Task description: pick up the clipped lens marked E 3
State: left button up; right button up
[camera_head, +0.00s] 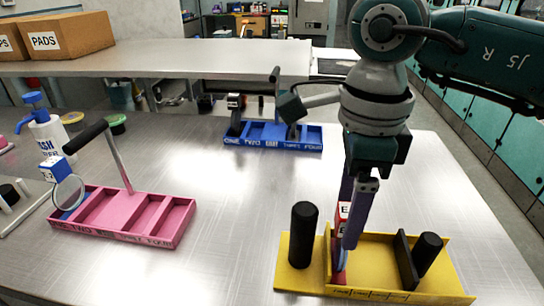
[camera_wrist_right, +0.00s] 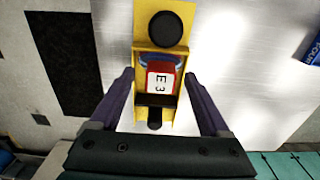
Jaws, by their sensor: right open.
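The clipped lens marked E 3 has a red clip block with a white label (camera_head: 343,211) and stands in the left part of the yellow tray (camera_head: 376,262). In the right wrist view its label (camera_wrist_right: 160,80) faces the camera; the lens itself is mostly hidden. My right gripper (camera_head: 347,245) points down over the yellow tray. In the right wrist view its purple fingers (camera_wrist_right: 160,88) are open, one on each side of the red clip, with visible gaps. Whether they touch it in the head view I cannot tell. My left gripper is not in view.
Black round posts (camera_head: 303,233) and a black divider (camera_head: 406,260) rise from the yellow tray. A pink tray (camera_head: 152,232) holds a lens with a blue clip (camera_head: 54,168). A blue tray (camera_head: 272,138) stands farther back. The table between is clear.

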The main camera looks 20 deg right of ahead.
jog(key=shift+f, duration=0.8)
grip_shut()
